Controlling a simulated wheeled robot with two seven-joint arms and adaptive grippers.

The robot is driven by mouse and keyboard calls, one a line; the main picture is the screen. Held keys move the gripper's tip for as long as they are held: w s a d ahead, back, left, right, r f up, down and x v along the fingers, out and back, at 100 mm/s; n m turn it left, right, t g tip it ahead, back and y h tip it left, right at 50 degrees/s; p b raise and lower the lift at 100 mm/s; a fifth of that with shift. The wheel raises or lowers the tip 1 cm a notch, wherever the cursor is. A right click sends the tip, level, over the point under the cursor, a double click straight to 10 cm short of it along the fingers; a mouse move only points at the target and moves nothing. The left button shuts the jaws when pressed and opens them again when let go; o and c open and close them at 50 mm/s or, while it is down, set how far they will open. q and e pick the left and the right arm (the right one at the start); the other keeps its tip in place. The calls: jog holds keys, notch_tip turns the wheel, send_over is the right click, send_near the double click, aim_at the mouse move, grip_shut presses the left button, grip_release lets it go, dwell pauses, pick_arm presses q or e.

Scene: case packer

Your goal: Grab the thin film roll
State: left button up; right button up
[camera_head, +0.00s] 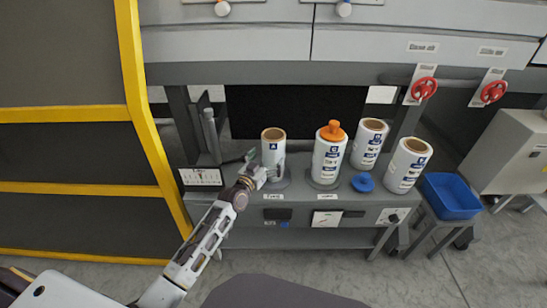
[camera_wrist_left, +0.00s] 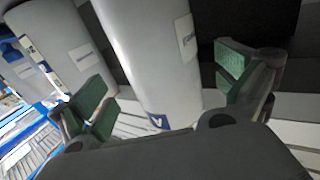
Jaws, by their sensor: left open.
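The thin film roll (camera_head: 273,145), white with a brown core and a blue label mark, stands upright at the left of the row on the grey bench. My left gripper (camera_head: 262,164) is open at its lower front left side. In the left wrist view, the roll (camera_wrist_left: 150,60) lies between the two green-padded fingers of the left gripper (camera_wrist_left: 165,82). The right finger is apart from the roll; whether the left finger touches it I cannot tell. My right gripper is not in view.
An orange-topped roll (camera_head: 328,158) stands to the right, with further rolls (camera_head: 369,145) (camera_head: 407,168) beyond it. A blue cap (camera_head: 363,182) lies between them. A blue bin (camera_head: 450,196) is at the right. A yellow frame (camera_head: 150,130) borders the left side.

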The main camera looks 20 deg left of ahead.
pick_arm(q)
jog(key=shift+x, duration=0.85)
jog(key=shift+w+r+b, duration=0.1)
jog(key=shift+w+b, duration=0.25)
jog(key=shift+w, duration=0.3)
jog(key=shift+w+d, duration=0.1)
jog(key=shift+w, duration=0.2)
jog(key=shift+w+d, duration=0.15)
jog(key=shift+w, duration=0.5)
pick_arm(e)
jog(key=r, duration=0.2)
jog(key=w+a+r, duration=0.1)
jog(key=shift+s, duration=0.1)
